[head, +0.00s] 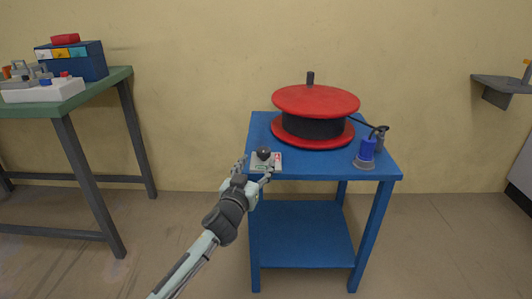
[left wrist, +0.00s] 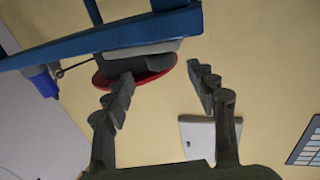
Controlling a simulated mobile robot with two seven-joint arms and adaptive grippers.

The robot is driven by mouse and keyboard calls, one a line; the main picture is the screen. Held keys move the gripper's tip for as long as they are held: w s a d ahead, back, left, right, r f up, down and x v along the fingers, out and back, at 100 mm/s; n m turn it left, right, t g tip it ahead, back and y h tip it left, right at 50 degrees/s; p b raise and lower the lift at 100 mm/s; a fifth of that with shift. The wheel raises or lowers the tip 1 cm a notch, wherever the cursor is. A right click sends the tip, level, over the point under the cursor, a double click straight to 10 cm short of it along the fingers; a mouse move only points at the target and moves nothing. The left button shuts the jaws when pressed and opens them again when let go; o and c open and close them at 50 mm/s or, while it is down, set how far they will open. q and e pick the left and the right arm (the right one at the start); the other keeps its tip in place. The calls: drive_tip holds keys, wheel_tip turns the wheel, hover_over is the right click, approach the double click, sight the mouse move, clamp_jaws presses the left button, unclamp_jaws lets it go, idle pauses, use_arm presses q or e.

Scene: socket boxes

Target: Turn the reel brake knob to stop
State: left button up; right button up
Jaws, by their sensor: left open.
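The reel brake knob (head: 264,153) is a dark round knob on a small light plate (head: 277,163) with a red mark, at the front left corner of the blue table (head: 320,175). The red reel (head: 316,99) with a black core stands behind it. My left gripper (head: 255,168) is open at the table's front edge, its fingers either side of the space in front of the knob. My right gripper is not in view.
A blue cylindrical device (head: 366,151) with a dark cable stands at the table's right front. A green-topped bench (head: 105,82) at the left holds a blue box (head: 85,66) and a white tray (head: 45,93). A grey wall shelf (head: 500,83) is at the right.

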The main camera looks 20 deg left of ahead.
sight(262, 156)
use_arm(q)
drive_tip(key=w, duration=0.6)
drive_tip(key=shift+w, duration=0.6)
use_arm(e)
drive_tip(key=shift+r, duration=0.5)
use_arm(q)
drive_tip(key=shift+a, duration=0.1)
drive_tip(key=shift+c, duration=0.2)
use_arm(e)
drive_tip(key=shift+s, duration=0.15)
